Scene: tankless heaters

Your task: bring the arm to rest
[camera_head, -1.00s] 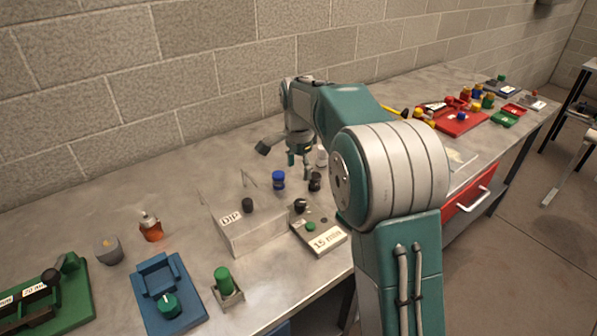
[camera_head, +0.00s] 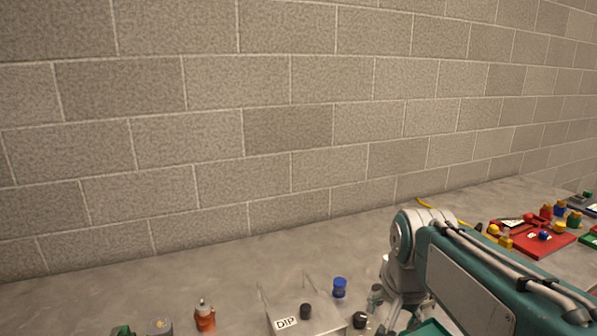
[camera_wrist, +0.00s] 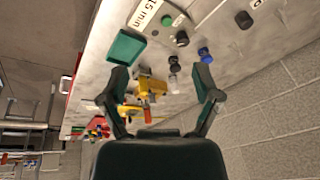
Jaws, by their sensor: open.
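My arm fills the lower right of the head view, with its grey wrist joint (camera_head: 405,240) low over the bench. Its lower end is cut off by the picture's bottom edge, so the fingers are not clear there. In the wrist view my gripper (camera_wrist: 161,78) has its two dark fingers spread wide, with nothing held between them. The bench top (camera_wrist: 225,75) lies beyond the fingers, with small objects seen past the gap.
The box marked DIP (camera_head: 310,322), a blue knob (camera_head: 340,287) and an orange bottle (camera_head: 205,317) stand on the bench. A red tray (camera_head: 540,243) with several coloured pieces lies at right. The block wall (camera_head: 250,120) rises behind. The bench between wall and bottle looks clear.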

